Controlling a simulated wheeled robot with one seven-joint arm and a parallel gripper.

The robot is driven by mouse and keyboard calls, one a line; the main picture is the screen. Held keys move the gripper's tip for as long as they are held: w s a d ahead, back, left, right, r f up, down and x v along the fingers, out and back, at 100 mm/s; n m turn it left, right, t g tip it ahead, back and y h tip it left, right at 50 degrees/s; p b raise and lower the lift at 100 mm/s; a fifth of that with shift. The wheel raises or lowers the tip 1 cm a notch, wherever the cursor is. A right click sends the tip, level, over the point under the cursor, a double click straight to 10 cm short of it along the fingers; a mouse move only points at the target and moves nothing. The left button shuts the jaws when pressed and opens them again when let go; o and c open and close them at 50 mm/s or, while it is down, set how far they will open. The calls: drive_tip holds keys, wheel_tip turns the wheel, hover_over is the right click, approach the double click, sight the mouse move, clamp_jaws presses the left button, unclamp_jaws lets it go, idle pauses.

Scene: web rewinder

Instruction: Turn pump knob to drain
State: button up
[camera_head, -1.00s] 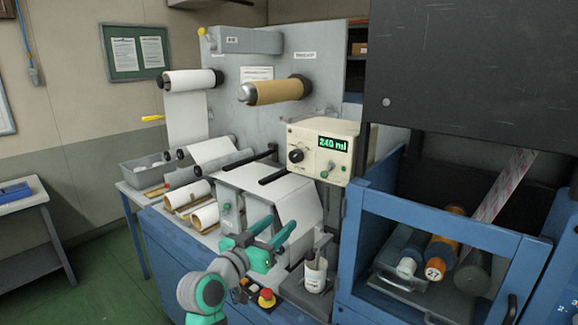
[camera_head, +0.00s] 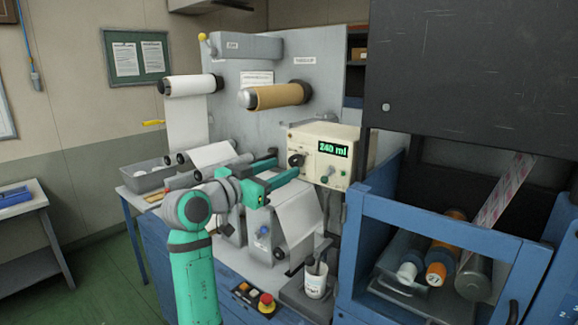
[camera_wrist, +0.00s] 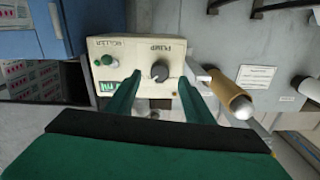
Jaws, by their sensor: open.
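The cream pump box (camera_head: 340,135) shows a green "240 ml" display (camera_head: 333,149) in the head view. Its black knob (camera_head: 297,159) is at the left of the front face, close to my fingertips. In the wrist view the box (camera_wrist: 112,50) appears upside down, with the dark knob (camera_wrist: 160,70) between my finger ends. My gripper (camera_head: 286,168) is open, its two teal fingers reaching toward the box; it also shows in the wrist view (camera_wrist: 159,77). I cannot tell whether the fingers touch the knob. The lower display is partly hidden by a finger in the wrist view.
A brown roll (camera_head: 278,95) juts out above and left of the box. A white web (camera_head: 298,215) runs below my fingers. A blue-framed cabinet (camera_head: 440,215) closes off the right side.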

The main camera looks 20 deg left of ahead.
sight(293, 164)
drive_tip(key=shift+x, duration=2.2)
drive_tip(key=c, duration=1.1)
